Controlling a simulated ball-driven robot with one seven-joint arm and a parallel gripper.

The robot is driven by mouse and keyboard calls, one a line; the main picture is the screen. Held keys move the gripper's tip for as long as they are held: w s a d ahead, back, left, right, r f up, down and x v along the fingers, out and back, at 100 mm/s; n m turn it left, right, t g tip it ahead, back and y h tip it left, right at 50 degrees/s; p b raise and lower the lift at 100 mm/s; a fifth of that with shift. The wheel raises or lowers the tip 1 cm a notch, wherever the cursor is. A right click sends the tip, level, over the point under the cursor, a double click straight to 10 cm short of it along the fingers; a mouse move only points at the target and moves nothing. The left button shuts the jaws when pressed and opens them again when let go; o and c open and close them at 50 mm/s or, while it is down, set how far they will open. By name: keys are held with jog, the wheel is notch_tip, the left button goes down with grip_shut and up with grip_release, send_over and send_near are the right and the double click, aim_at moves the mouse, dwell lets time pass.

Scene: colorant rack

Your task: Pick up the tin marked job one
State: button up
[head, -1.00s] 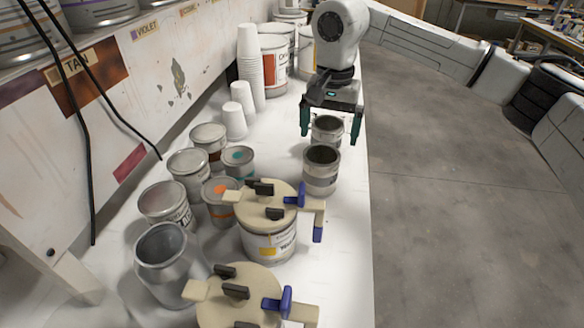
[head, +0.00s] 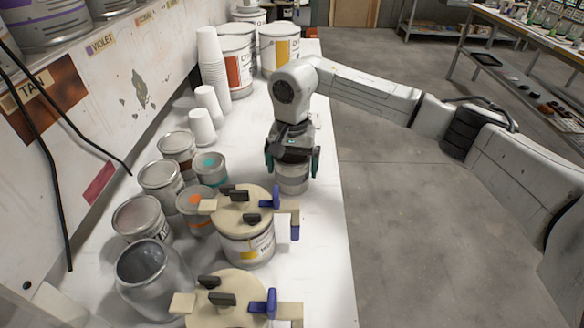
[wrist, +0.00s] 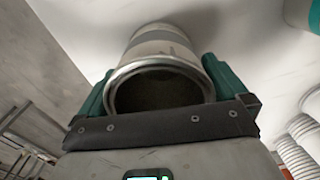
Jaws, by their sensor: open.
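A grey metal tin with an open top (head: 291,183) stands upright on the white bench near its right edge. My gripper (head: 292,163) points down over it, with one teal finger on each side. In the wrist view the same tin (wrist: 162,48) lies between the two fingers (wrist: 160,75), its round rim toward the camera and its inside dark. The fingers are open, and I cannot tell whether they touch its sides. I cannot read any job mark on it. The other open tin seen earlier is hidden, apparently behind my gripper.
A lidded can with a clamp (head: 247,245) stands close in front of the tin, and another clamped lid (head: 230,305) is nearer. Several small tins (head: 160,180) stand to the left. Paper cups (head: 211,62) and large cans (head: 280,48) stand behind. Open floor lies right.

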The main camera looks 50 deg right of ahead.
jog(key=shift+f, duration=0.25)
jog(key=shift+c, duration=0.4)
jog(key=c, duration=0.6)
jog(key=shift+r, duration=0.1)
jog(key=shift+c, duration=0.2)
